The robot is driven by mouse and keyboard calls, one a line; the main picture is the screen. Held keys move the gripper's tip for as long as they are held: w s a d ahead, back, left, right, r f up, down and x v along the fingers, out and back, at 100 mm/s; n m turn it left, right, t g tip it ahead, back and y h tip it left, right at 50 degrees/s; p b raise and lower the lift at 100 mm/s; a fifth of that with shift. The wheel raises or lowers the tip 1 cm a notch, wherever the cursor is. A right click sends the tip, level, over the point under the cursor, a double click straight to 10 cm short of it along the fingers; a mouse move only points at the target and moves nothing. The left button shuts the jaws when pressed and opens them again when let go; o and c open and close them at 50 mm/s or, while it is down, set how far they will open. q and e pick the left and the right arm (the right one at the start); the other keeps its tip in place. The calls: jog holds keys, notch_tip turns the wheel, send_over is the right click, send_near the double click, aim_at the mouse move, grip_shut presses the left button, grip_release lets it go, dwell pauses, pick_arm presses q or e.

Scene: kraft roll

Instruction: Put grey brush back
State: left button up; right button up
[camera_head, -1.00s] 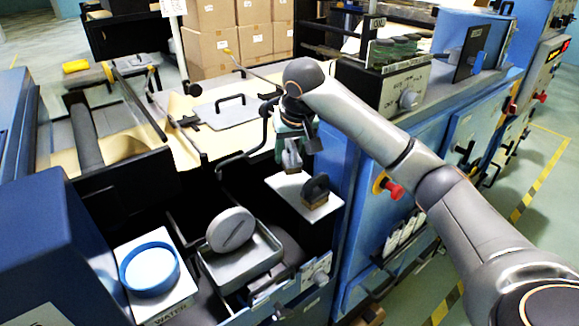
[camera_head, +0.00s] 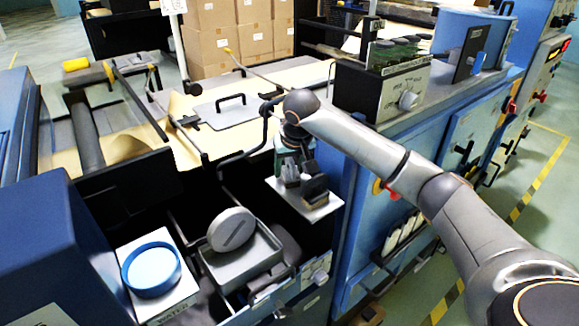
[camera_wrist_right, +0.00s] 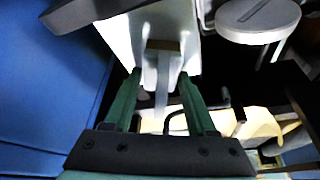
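The grey brush (camera_wrist_right: 163,72) has a light grey body on a wooden base. In the head view the right gripper (camera_head: 290,172) points down with the brush over the far-left part of a pale plate (camera_head: 322,211). Whether the brush's base touches the plate is hidden. A black-handled brush (camera_head: 315,188) stands on the plate, just right of the gripper. My left gripper is not in view.
A grey tray (camera_head: 262,262) with a round grey disc (camera_head: 231,230) and a blue-rimmed water bowl (camera_head: 151,270) stand at the front left. A black crank (camera_head: 240,160) is close behind the gripper. A blue cabinet (camera_head: 365,220) stands to the right.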

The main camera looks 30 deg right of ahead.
jog(key=o, duration=0.3)
jog(key=v, duration=1.2)
jog(key=shift+r+b, duration=0.25)
jog(key=shift+b, duration=0.2)
jog(key=shift+w, duration=0.1)
